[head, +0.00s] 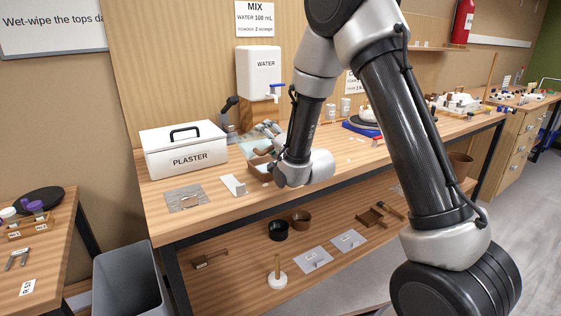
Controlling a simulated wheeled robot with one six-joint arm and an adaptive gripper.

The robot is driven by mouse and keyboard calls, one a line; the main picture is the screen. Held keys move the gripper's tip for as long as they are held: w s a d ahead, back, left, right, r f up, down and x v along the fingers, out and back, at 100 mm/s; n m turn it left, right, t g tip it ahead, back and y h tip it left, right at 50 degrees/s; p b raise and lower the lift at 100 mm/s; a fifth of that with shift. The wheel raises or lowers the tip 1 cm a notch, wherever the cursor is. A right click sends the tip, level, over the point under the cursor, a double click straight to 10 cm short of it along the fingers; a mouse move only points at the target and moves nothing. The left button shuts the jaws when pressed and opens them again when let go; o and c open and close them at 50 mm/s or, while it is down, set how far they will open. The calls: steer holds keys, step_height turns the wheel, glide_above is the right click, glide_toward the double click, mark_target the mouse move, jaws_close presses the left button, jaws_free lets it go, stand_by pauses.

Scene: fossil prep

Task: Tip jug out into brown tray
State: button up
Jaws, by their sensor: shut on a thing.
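My gripper (268,133) is over the workbench, to the right of the plaster bin, and partly hidden behind my own wrist. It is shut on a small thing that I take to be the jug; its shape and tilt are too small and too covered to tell. A brown tray (259,161) shows on the bench just below my gripper, its right part hidden by my wrist. I cannot see what is in the tray.
A white plaster bin (183,150) stands left of my gripper. A white water tank (259,73) with a blue tap stands behind. A grey mat (186,198) and a white block (233,185) lie near the front edge. The lower shelf (230,285) holds pots.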

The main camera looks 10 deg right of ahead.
steer(key=shift+d+r+m, duration=0.15)
steer(key=shift+r+m, duration=0.1)
steer(key=shift+m, duration=0.55)
steer(key=shift+w+d+r+m, duration=0.1)
steer(key=shift+d+r+m, duration=0.15)
steer(key=shift+m, duration=0.55)
steer(key=shift+w+d+r+m, duration=0.1)
steer(key=shift+d+r+m, duration=0.15)
steer(key=shift+m, duration=0.55)
steer(key=shift+w+d+r+m, duration=0.15)
steer(key=shift+d+m, duration=0.1)
steer(key=shift+m, duration=0.55)
